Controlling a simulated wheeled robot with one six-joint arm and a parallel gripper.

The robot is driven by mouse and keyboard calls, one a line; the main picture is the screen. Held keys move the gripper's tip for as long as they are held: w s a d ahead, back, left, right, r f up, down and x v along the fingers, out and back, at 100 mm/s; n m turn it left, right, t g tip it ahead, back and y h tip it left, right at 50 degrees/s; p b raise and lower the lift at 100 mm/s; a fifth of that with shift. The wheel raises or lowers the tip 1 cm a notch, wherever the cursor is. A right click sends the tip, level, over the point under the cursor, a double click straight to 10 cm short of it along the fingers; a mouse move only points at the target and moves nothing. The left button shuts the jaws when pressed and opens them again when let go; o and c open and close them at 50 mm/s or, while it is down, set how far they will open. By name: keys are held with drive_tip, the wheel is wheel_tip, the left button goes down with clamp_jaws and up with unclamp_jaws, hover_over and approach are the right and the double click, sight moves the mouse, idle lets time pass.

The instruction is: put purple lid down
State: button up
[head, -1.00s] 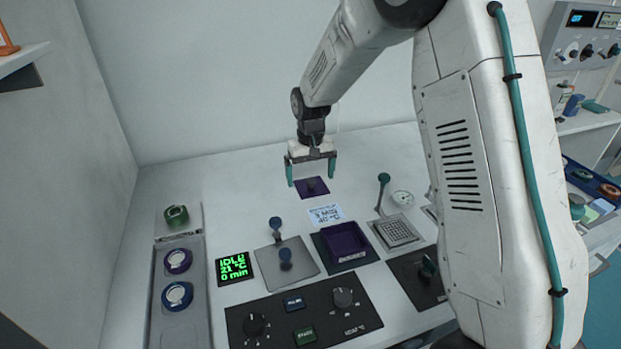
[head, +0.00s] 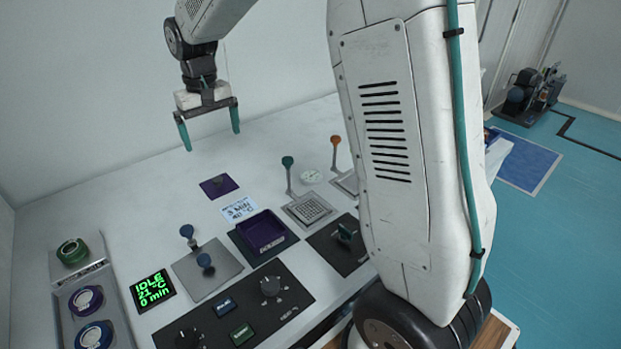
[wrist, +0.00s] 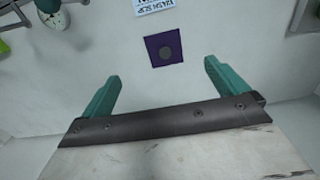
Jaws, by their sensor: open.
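The purple lid (head: 219,186) is a flat square with a dark round knob in its middle. It lies on the white table behind the note card. It also shows in the wrist view (wrist: 166,48), beyond my fingertips and between their lines. My gripper (head: 211,142) is open and empty, raised above the table behind the lid, with its teal fingers apart. The fingers also show in the wrist view (wrist: 160,78). Nothing is between them.
A purple tray (head: 262,232) sits on a dark plate in front of the lid. A note card (head: 239,208) lies between them. Levers with green and orange knobs (head: 288,161) stand to the right. A green display (head: 153,289) and a control panel (head: 236,310) are nearer.

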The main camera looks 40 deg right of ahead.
drive_tip(key=s+d+r, duration=0.1)
drive_tip(key=s+r, duration=0.3)
drive_tip(key=s, duration=0.5)
drive_tip(key=s+d+r, duration=0.1)
drive_tip(key=s+r, duration=0.3)
drive_tip(key=s, duration=0.5)
drive_tip(key=s+f+t, duration=0.1)
drive_tip(key=s+f, duration=0.1)
drive_tip(key=s, duration=1.5)
drive_tip(key=shift+s+d+f, duration=0.3)
drive_tip(key=shift+s+f, duration=0.1)
